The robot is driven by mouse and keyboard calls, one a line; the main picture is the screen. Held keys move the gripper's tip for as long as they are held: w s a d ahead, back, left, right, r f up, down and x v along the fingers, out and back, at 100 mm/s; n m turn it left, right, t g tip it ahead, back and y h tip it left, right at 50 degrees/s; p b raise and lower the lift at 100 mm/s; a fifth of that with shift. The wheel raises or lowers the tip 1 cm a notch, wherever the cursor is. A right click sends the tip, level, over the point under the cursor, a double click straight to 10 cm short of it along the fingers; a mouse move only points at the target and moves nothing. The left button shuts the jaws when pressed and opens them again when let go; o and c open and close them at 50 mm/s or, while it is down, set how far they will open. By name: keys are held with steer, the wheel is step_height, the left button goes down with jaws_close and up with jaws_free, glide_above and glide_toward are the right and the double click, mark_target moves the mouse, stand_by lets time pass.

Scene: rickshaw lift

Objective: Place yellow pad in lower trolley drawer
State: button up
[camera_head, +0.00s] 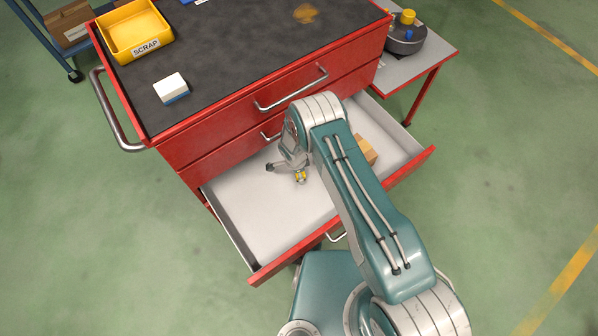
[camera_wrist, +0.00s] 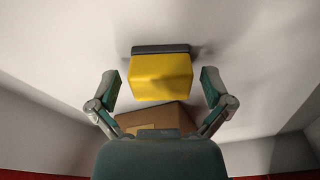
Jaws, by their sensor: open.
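The yellow pad (camera_wrist: 162,77), with a grey layer along one side, lies on the light floor of the open lower drawer (camera_head: 255,212). In the head view only a small yellow part (camera_head: 301,177) shows beside my gripper (camera_head: 285,172). My gripper also shows in the wrist view (camera_wrist: 165,90), with its two fingers spread apart on either side of the pad and a gap on each side. The trolley (camera_head: 215,135) is red with a dark top.
A cardboard box (camera_head: 366,150) is in the drawer; it also shows in the wrist view (camera_wrist: 155,117), close to the pad. A yellow SCRAP bin (camera_head: 135,32) and a white and blue block (camera_head: 171,88) sit on the trolley top. The drawer's left part is clear.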

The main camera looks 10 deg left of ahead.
mark_target(295, 177)
step_height(295, 177, up, 12)
steer(key=a, duration=0.1)
steer(key=shift+s+a, duration=0.2)
steer(key=shift+s, duration=0.1)
steer(key=shift+s+f, duration=0.1)
stand_by(0.4)
